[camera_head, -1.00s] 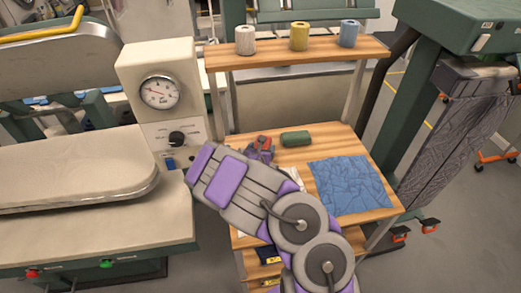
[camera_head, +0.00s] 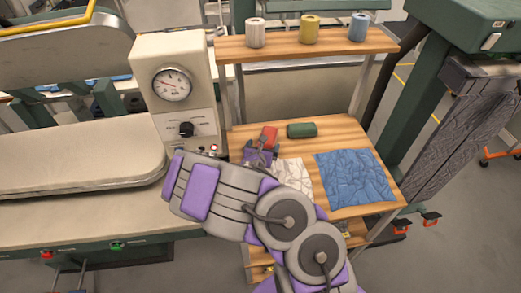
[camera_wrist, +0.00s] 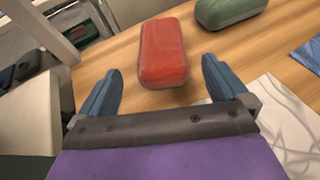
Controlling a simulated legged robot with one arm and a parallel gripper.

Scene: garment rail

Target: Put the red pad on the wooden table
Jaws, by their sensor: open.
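The red pad (camera_head: 269,136) lies on the wooden table (camera_head: 338,133), near its left side. In the wrist view the red pad (camera_wrist: 163,53) is a rounded block on the wood (camera_wrist: 215,68), just beyond the fingertips and roughly centred between them. My gripper (camera_wrist: 160,78) is open and empty, with its two blue fingers spread apart. In the head view my gripper (camera_head: 264,150) is partly hidden by my own arm and sits just in front of the red pad.
A green pad (camera_head: 301,130) lies right of the red one. White cloth (camera_head: 295,174) and blue cloth (camera_head: 355,178) lie towards the front. Several thread spools, including a yellow one (camera_head: 310,29), stand on the upper shelf (camera_head: 281,47). A gauge box (camera_head: 174,90) stands at left.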

